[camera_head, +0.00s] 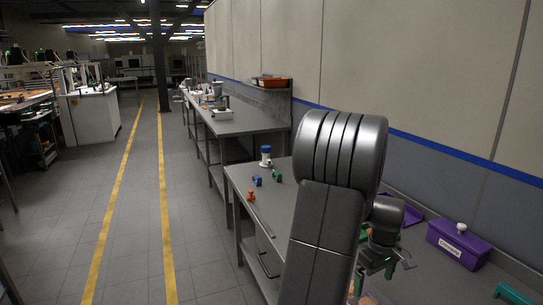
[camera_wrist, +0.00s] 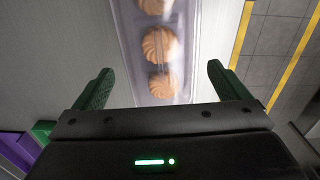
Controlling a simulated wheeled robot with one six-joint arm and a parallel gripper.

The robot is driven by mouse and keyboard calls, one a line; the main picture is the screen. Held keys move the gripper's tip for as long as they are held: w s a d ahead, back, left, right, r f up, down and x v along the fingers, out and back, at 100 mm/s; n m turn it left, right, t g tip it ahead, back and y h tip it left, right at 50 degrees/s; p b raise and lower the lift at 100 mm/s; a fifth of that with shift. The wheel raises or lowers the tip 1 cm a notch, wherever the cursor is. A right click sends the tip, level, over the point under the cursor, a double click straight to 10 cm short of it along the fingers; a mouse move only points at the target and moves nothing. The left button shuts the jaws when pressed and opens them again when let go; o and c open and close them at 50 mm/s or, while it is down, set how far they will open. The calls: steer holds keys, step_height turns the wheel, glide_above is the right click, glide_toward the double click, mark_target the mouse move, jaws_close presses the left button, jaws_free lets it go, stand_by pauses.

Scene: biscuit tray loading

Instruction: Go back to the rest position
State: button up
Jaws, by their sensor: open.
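My gripper (camera_wrist: 160,68) is open in the wrist view, its two green fingers wide apart with nothing held between them. A clear tray (camera_wrist: 127,42) lies ahead of the fingers on the grey tabletop. It holds a row of round, swirled biscuits (camera_wrist: 159,45), with one cut off at the top edge. In the head view my gripper (camera_head: 386,270) is low at the right over the workbench, partly hidden by my arm. Some biscuits (camera_head: 366,300) show at the bottom edge there, mostly hidden.
A purple labelled box (camera_head: 458,246) stands on the workbench (camera_head: 290,205) at the right, near the wall. A blue-and-white container (camera_head: 265,155) and small blue, green and orange items (camera_head: 250,195) stand at the far end. An aisle with yellow lines (camera_head: 166,220) lies open at left.

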mark_target(371, 295)
step_height(371, 295, down, 4)
steer(key=shift+r, duration=0.1)
step_height(371, 295, up, 7)
steer(key=p, duration=0.5)
steer(key=shift+r, duration=0.35)
steer(key=shift+a, duration=0.1)
